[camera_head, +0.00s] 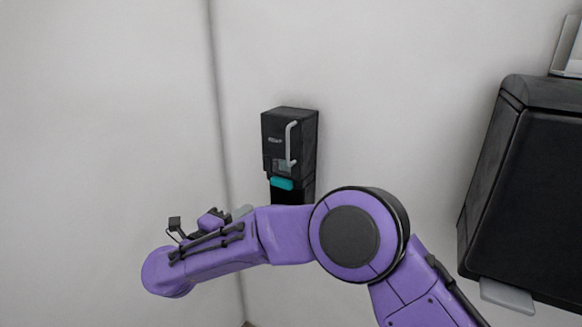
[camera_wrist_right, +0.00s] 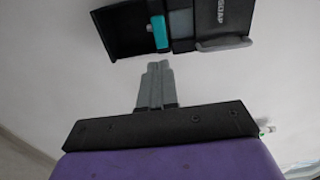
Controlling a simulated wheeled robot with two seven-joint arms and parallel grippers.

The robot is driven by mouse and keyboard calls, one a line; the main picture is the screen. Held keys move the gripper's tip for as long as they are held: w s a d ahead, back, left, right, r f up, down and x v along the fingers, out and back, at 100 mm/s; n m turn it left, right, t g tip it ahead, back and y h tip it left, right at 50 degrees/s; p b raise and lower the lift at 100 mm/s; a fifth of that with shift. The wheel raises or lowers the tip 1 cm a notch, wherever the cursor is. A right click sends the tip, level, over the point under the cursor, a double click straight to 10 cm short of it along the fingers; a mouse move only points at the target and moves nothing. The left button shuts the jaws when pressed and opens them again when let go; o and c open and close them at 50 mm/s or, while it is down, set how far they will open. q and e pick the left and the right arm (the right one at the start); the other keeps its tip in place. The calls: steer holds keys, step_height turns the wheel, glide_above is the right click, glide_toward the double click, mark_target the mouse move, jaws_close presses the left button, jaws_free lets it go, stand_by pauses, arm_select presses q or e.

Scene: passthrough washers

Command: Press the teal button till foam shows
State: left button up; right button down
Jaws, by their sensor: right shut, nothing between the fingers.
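The black soap dispenser (camera_head: 290,140) is mounted on the white wall, with a grey handle on its front. The teal button (camera_head: 282,183) sits at its lower front. In the right wrist view the dispenser (camera_wrist_right: 125,25) is at the top and the teal button (camera_wrist_right: 159,32) shows just beyond my fingertips. My right gripper (camera_wrist_right: 158,68) is shut and empty, its fingers pointing toward the button with a gap between. In the head view my right arm crosses below the dispenser, and its gripper (camera_head: 243,211) is mostly hidden. I see no foam. My left gripper is not in view.
A large black wall unit (camera_head: 525,190) with a grey tab at its bottom stands out from the wall at the right. A wall corner runs down left of the dispenser. The wall between the dispenser and the large unit is bare.

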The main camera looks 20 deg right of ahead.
steer(key=s+d+f+n+t+y, duration=0.1)
steer(key=s+d+f+n+y, duration=0.3)
steer(key=f, duration=0.5)
steer(key=s+d+f+n+y, duration=0.1)
steer(key=d+f+n, duration=0.1)
steer(key=f+n, duration=0.6)
steer(key=s+d+f+n+t+y, duration=0.1)
steer(key=s+d+f+n+y, duration=0.25)
steer(key=f, duration=0.75)
steer(key=s+d+f+n+g, duration=0.2)
steer(key=s+d+f+g, duration=0.1)
steer(key=s, duration=0.7)
steer(key=s+d+f+n+g+y, duration=0.1)
steer(key=s+d+f+n+g, duration=0.1)
steer(key=s+f, duration=0.4)
steer(key=s+d+f+n+g+y, duration=0.1)
steer(key=s+d+f+g, duration=0.3)
steer(key=s, duration=1)
steer(key=shift+s+d+f+n+g, duration=0.3)
steer(key=shift+d+f+n+g, duration=0.1)
steer(key=shift+d+n, duration=0.15)
